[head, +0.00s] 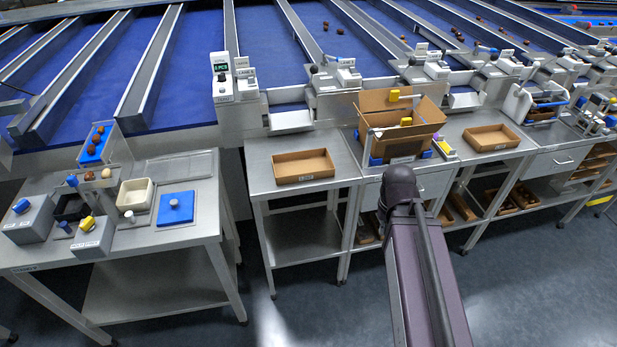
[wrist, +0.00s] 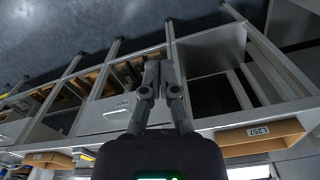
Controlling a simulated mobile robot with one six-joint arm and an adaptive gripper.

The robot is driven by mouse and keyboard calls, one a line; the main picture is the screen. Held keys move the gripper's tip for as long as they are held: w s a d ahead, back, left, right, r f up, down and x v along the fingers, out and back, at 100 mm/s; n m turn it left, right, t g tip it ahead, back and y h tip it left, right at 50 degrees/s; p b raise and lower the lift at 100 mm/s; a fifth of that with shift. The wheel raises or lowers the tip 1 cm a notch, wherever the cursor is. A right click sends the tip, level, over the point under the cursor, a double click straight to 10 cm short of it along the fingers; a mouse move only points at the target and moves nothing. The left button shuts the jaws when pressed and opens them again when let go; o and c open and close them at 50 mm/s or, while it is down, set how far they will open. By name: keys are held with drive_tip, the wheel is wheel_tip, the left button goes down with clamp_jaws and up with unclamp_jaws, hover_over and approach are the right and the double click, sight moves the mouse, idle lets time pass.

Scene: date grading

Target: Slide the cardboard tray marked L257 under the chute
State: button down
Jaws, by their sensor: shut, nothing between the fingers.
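The cardboard tray marked L257 (wrist: 285,138) shows upside down at the lower right of the wrist view, with its label facing me. In the head view the matching shallow brown tray (head: 303,165) sits near the front of a steel table. A white chute (head: 290,120) opens behind it, with a gap between chute and tray. My gripper (wrist: 158,62) is shut and empty in the wrist view, in front of the table and apart from the tray. In the head view my arm hides its fingers.
A tall open carton (head: 388,133) stands right of the tray, and another shallow tray (head: 492,138) lies beyond it. A side table (head: 150,235) with bins and blocks is at the left. The floor (head: 320,310) before the tables is clear.

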drive_tip(key=n+t+y+p, duration=0.1)
drive_tip(key=n+t+p, duration=0.2)
drive_tip(key=p, duration=0.2)
approach(306, 183)
drive_tip(key=s+d+r, duration=0.1)
drive_tip(key=s+r, duration=0.2)
drive_tip(key=s, duration=0.2)
drive_tip(key=shift+w+d+r, duration=0.1)
drive_tip(key=shift+d+r, duration=0.05)
drive_tip(key=shift+r, duration=0.05)
drive_tip(key=shift+f, duration=0.2)
drive_tip(key=b+x, duration=0.9)
drive_tip(key=b, duration=0.1)
drive_tip(key=shift+w+f, duration=0.2)
drive_tip(key=shift+f, duration=0.15)
drive_tip(key=shift+w+f, duration=0.1)
drive_tip(key=shift+w, duration=0.2)
drive_tip(key=shift+w+a, duration=0.25)
drive_tip(key=shift+w, duration=0.55)
drive_tip(key=shift+w+a, duration=0.3)
drive_tip(key=shift+w, duration=0.55)
